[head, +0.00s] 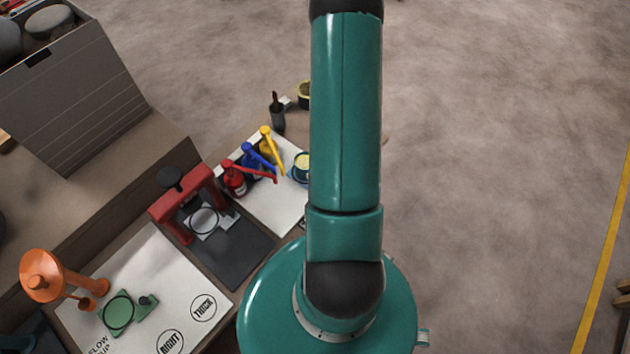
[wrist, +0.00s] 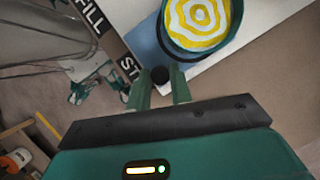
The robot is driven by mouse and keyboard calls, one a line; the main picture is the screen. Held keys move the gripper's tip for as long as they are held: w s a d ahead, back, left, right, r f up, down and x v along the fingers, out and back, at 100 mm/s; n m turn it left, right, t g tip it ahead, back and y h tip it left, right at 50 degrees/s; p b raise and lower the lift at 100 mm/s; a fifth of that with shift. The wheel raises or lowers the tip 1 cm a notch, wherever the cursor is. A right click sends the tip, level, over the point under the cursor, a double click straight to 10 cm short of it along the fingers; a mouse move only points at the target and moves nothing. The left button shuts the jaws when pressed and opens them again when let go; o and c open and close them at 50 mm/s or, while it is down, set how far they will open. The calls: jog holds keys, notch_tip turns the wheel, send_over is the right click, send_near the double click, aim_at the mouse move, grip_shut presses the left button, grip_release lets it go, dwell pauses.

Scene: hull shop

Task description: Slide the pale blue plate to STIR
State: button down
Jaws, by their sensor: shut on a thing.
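In the wrist view the pale blue plate (wrist: 149,47) shows only in part, under a round teal pot (wrist: 199,22) holding yellow and white swirled paint. The two green fingers of my gripper (wrist: 160,88) stand either side of a black round knob (wrist: 160,75) at the plate's near edge and are shut on it. A black label reading "ST" (wrist: 129,69) lies left of the knob, its remaining letters hidden by a finger. A second black label, FILL (wrist: 97,18), lies farther up and left.
In the head view a red press (head: 188,205), red, blue and yellow pump bottles (head: 236,178) and a white board with an orange stand (head: 75,275) occupy the left side. A can (head: 301,166) sits partly behind my arm. Open floor lies right.

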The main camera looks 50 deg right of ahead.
jog(key=shift+w+d, duration=0.1)
jog(key=shift+d, duration=0.55)
jog(key=c, duration=1.3)
grip_release()
jog(key=shift+r, duration=0.1)
jog(key=v, duration=1.3)
jog(key=shift+d+r, duration=0.15)
jog(key=shift+r, duration=0.15)
